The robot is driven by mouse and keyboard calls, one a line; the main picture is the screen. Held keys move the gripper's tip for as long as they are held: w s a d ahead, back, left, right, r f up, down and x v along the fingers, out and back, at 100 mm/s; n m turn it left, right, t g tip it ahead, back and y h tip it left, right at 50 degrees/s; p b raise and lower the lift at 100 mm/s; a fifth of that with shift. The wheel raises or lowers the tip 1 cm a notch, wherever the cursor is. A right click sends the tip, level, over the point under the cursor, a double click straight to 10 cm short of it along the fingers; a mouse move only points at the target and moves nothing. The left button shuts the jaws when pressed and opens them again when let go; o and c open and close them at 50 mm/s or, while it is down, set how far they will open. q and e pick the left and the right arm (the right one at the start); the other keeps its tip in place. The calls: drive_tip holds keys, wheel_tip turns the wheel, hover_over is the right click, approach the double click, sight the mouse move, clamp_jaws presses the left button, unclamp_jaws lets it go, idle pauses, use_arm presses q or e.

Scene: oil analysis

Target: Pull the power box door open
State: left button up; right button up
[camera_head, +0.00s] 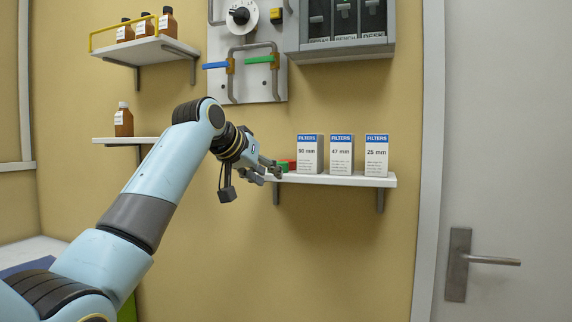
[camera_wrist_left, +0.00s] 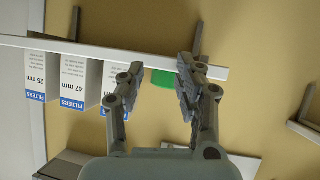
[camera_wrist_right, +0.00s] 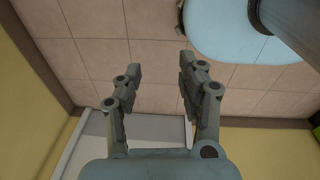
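The power box (camera_head: 345,47) is a grey wall box at the top right of the head view, cut off by the top edge. Dark switches with labels show in its front; I cannot tell how its door stands. My left gripper (camera_head: 274,171) is well below and left of the box, at the left end of the filter shelf. In the left wrist view its fingers (camera_wrist_left: 160,72) are apart and empty, with a green object (camera_wrist_left: 162,79) behind the gap. My right gripper (camera_wrist_right: 157,70) shows only in its wrist view, open and empty above the tiled floor.
Three filter boxes (camera_head: 341,155) stand on the shelf (camera_head: 340,180) below the power box. A pipe panel (camera_head: 245,92) with blue and green valve handles is left of the box. Bottle shelves (camera_head: 147,50) are further left. A door (camera_head: 510,150) is at right.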

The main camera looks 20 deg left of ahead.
use_arm(q)
wheel_tip(320, 180, up, 24)
drive_tip(key=s+f+t+p, duration=0.1)
drive_tip(key=t+p, duration=0.2)
drive_tip(key=p, duration=0.1)
wheel_tip(320, 180, up, 20)
drive_tip(key=m+t+h+p, duration=0.1)
drive_tip(key=m+t+p, duration=0.15)
drive_tip(key=p, duration=0.55)
hover_over(286, 3)
drive_tip(key=shift+w+a+n, duration=0.1)
drive_tip(key=shift+w+n, duration=0.25)
drive_tip(key=shift+n, duration=0.1)
use_arm(e)
wheel_tip(286, 3, up, 14)
drive_tip(key=w, duration=0.1)
drive_tip(key=shift+d, duration=0.2)
use_arm(q)
drive_tip(key=c, duration=0.6)
clamp_jaws()
use_arm(e)
drive_tip(key=shift+d, duration=0.1)
drive_tip(key=shift+d, duration=0.15)
